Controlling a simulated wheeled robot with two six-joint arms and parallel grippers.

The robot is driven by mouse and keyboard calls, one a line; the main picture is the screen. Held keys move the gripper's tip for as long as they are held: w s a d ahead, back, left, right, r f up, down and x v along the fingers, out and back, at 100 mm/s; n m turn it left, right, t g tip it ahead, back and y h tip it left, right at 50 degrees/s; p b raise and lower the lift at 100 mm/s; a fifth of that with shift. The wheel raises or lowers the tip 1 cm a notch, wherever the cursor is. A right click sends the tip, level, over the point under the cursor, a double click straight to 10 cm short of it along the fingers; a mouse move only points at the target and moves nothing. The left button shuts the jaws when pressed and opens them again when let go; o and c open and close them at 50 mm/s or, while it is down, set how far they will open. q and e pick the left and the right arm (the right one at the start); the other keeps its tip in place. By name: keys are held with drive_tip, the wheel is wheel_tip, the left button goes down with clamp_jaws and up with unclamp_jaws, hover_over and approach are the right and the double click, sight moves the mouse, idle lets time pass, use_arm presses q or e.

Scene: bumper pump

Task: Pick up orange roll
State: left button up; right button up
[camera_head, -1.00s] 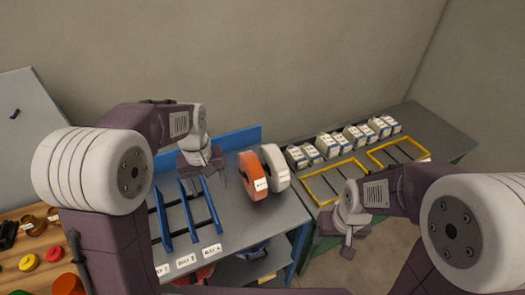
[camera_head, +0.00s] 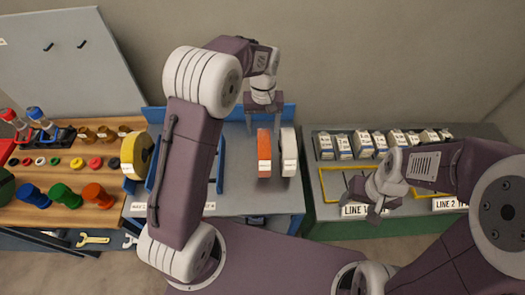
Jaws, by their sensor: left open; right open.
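The orange roll (camera_head: 264,153) stands upright on the grey table, with a white roll (camera_head: 288,152) close on its right. My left gripper (camera_head: 264,125) is open and empty just behind and above the orange roll in the picture. Its two fingers point down, one toward each side of the roll, and I cannot tell whether they touch it. My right gripper (camera_head: 379,210) is open and empty, over the front edge of the right-hand table.
A blue rack (camera_head: 218,165) is partly hidden by my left arm, with a yellow roll (camera_head: 137,155) at its left. Several small boxes (camera_head: 361,145) stand behind a yellow frame (camera_head: 331,184) on the right table. A wooden bench (camera_head: 60,210) holds coloured parts.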

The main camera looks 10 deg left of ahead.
sight(264, 138)
use_arm(q)
drive_tip(key=shift+w+d+f+p, duration=0.1)
drive_tip(key=shift+d+f+p, duration=0.05)
drive_tip(key=shift+f, duration=0.4)
drive_tip(key=shift+d+f+p, duration=0.1)
drive_tip(key=shift+f+p, duration=0.05)
drive_tip(key=shift+f, duration=0.4)
drive_tip(key=shift+w+d+f, duration=0.15)
drive_tip(key=shift+d+f, duration=0.05)
drive_tip(key=shift+d, duration=0.05)
drive_tip(key=shift+f, duration=0.25)
drive_tip(key=f, duration=0.1)
drive_tip(key=f+p, duration=0.1)
drive_tip(key=s+f+p, duration=0.1)
drive_tip(key=f, duration=0.1)
drive_tip(key=shift+s+a, duration=0.1)
drive_tip(key=shift+a, duration=0.3)
drive_tip(key=shift+f, duration=0.25)
drive_tip(key=shift+d+f, duration=0.1)
drive_tip(key=shift+d, duration=0.1)
drive_tip(key=c, duration=1.4)
clamp_jaws()
use_arm(e)
drive_tip(key=r, duration=0.3)
drive_tip(key=shift+w+d+r, duration=0.1)
drive_tip(key=shift+w+d, duration=0.15)
drive_tip(key=shift+d, duration=0.1)
